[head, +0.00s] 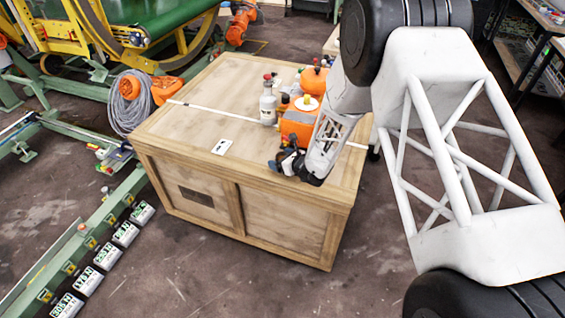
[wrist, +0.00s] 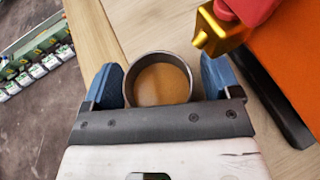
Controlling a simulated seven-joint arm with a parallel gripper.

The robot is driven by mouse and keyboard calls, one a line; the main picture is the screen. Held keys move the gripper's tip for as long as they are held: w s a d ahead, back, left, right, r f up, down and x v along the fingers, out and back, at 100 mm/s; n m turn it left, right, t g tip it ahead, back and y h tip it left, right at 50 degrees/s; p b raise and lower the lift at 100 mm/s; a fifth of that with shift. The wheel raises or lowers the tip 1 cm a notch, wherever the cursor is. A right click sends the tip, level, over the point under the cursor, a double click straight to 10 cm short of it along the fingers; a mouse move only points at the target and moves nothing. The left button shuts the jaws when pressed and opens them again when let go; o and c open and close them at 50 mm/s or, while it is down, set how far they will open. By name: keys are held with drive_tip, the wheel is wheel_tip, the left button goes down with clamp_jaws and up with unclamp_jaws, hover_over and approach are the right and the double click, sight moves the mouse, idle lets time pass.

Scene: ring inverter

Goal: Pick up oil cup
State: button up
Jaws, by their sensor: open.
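The oil cup (wrist: 160,58) is a round, dark-rimmed cup with an amber-brown inside, seen from above in the wrist view. It stands on the wooden crate top, between the two blue fingers of my gripper (wrist: 160,78). The fingers are open, one on each side of the cup, with a small gap at the right. Contact at the left finger is hard to tell. The cup's lower part is hidden by the gripper body.
The wooden crate (head: 190,140) bears an orange box (head: 298,127), a grey bottle (head: 267,103), an orange round container (head: 313,80) and a white card (head: 222,146). In the wrist view a red and gold fitting (wrist: 222,30) is close at the right. The crate's left half is mostly clear.

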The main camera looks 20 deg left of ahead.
drive_tip(key=c, duration=1.1)
drive_tip(key=shift+r, duration=0.1)
drive_tip(key=shift+d+r, duration=0.15)
drive_tip(key=shift+r, duration=0.05)
drive_tip(key=s+d, duration=0.5)
drive_tip(key=d, duration=0.8)
drive_tip(key=s+d, duration=0.6)
drive_tip(key=d, duration=0.8)
drive_tip(key=s+d, duration=0.6)
drive_tip(key=d, duration=0.8)
drive_tip(key=shift+d, duration=0.15)
drive_tip(key=shift+s, duration=0.1)
